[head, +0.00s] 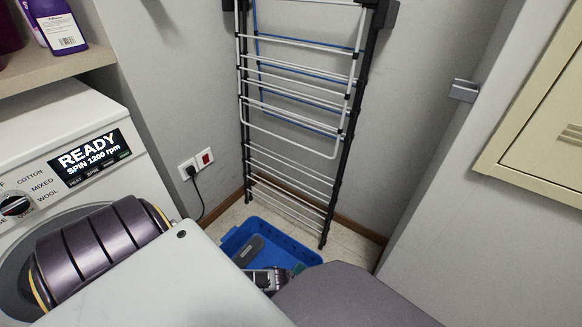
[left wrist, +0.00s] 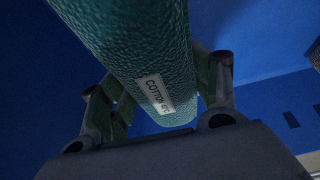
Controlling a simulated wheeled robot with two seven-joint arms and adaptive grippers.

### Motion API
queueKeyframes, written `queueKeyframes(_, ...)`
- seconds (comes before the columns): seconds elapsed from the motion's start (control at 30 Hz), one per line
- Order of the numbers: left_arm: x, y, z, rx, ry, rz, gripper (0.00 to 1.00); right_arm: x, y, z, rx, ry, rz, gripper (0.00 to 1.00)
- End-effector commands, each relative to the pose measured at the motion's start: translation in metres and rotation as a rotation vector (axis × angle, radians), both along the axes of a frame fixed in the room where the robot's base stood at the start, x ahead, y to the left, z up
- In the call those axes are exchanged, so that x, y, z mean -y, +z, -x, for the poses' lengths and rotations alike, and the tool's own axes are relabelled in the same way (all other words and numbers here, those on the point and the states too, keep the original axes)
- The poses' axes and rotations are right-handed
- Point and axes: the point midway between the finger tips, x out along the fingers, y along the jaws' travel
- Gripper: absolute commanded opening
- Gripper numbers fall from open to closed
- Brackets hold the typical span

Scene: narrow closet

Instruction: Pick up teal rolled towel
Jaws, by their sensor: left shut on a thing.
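The teal rolled towel (left wrist: 150,55) fills the middle of the left wrist view, with a white label reading "COTTON 40°C" near its lower end. My left gripper (left wrist: 165,88) is shut on it, one finger on each side. In the head view my left gripper (head: 268,280) is low inside the blue basket (head: 235,238), and only a small teal patch of the towel (head: 298,268) shows beside it. My own arm hides much of the basket. Whether the towel touches the basket floor cannot be told. My right gripper is not in view.
A dark grey item (head: 249,250) lies in the basket. A drying rack (head: 300,110) leans on the wall behind it. A washing machine (head: 60,120) stands at left under a shelf (head: 55,68) with bottles. A wall with a beige panel (head: 540,120) closes the right side.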

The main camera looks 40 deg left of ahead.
Motion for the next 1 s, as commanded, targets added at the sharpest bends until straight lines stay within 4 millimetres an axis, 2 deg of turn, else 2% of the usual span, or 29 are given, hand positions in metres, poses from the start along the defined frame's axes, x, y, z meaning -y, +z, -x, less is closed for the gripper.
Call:
queueKeyframes(0.27, 0.000, 0.018, 0.000, 0.001, -0.001, 0.000, 0.32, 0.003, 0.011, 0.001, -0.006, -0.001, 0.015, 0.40)
queueKeyframes(0.8, 0.000, 0.074, 0.000, 0.001, 0.001, 0.001, 0.32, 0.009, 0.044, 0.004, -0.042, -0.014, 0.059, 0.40)
queueKeyframes(1.0, 0.000, 0.089, 0.000, 0.001, 0.001, 0.000, 0.32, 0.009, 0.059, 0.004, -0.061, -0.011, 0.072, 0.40)
